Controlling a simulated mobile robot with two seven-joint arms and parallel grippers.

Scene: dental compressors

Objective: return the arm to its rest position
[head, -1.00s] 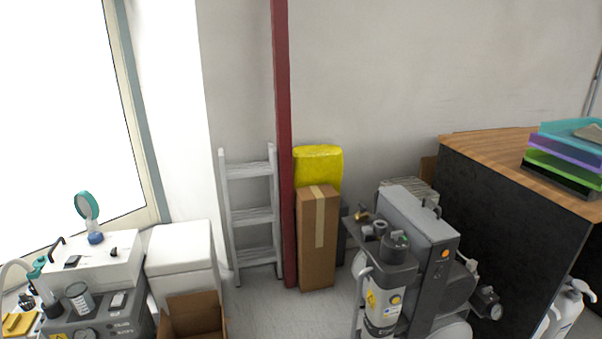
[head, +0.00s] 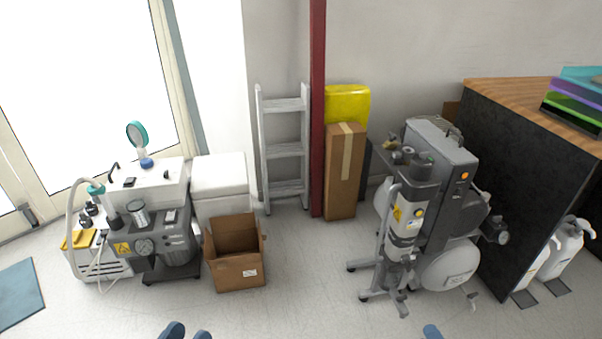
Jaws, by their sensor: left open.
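My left gripper (head: 187,332) shows only as two blue-grey fingertips at the bottom edge of the head view, left of centre. The tips are apart with nothing visible between them, so it is open. It appears below the open cardboard box and apart from it. A single blue tip of my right gripper (head: 432,332) shows at the bottom edge, right of centre. The rest of both arms is out of view.
An open cardboard box (head: 236,275) stands on the floor beside a compressor unit (head: 165,240). A wheeled compressor (head: 405,215) stands right of centre, near a dark wood-topped counter (head: 530,170). A ladder (head: 285,150) leans at the wall. The floor between box and compressor is clear.

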